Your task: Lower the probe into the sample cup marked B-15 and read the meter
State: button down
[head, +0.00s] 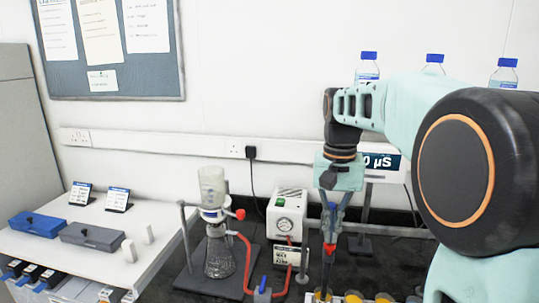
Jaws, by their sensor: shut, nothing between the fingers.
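The cups are cut off by the frame, and no B-15 marking is readable. The meter (383,162) behind my arm has a dark display ending in "0 µS"; my arm hides the rest of the reading.
Left of my gripper stand a filter flask (219,255) with red tubing and a white pump (288,213) with a gauge. A white bench (75,262) holds blue and grey boxes. Blue-capped bottles (368,68) stand high behind my arm.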

notch_tip(320, 180, up, 7)
jog(key=p, duration=0.6)
jog(key=shift+f, duration=0.15)
